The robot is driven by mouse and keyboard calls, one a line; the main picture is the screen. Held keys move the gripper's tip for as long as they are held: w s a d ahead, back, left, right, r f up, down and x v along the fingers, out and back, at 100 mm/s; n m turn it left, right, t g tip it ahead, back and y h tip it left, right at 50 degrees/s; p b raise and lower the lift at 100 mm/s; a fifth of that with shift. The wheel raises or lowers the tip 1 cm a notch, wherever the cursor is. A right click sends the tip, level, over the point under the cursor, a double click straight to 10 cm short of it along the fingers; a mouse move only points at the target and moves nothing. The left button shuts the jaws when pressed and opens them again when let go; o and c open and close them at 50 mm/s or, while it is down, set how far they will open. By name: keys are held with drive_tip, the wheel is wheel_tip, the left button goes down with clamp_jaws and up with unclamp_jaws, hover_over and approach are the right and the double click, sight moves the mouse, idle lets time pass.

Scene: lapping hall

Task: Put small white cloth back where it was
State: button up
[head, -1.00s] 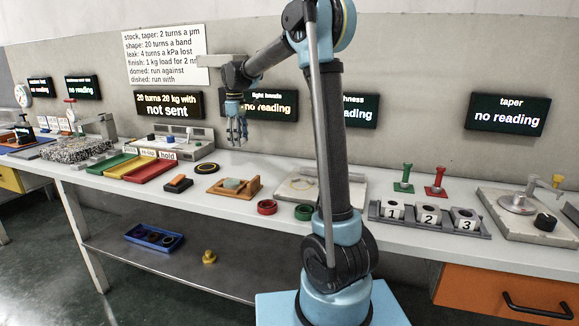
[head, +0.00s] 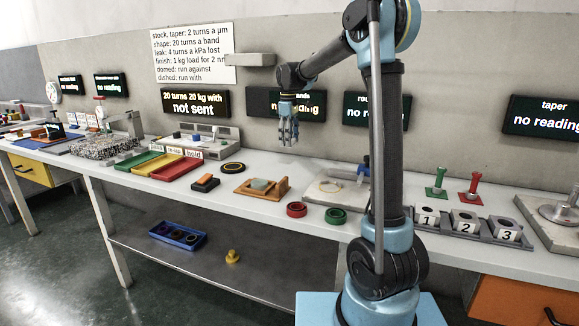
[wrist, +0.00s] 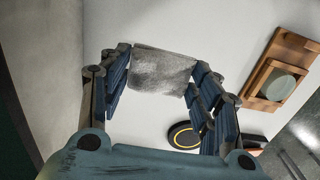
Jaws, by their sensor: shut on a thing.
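My gripper (head: 288,128) hangs fingers-down above the back of the white bench, in front of the wall displays. In the wrist view its blue fingers (wrist: 160,88) are closed on the small white cloth (wrist: 160,70), a greyish, smudged square held between the fingertips. The cloth is clear of the bench. In the head view I cannot make out the cloth at the fingertips.
Green, yellow and red trays (head: 176,170) lie left.

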sight(289, 166)
drive_tip(key=shift+f, duration=4.55)
drive_tip(key=o, duration=1.1)
drive_tip(key=shift+f, duration=0.1)
wheel_tip(289, 166, up, 12)
drive_tip(key=shift+a+r, duration=0.1)
drive_tip(key=shift+r, duration=0.05)
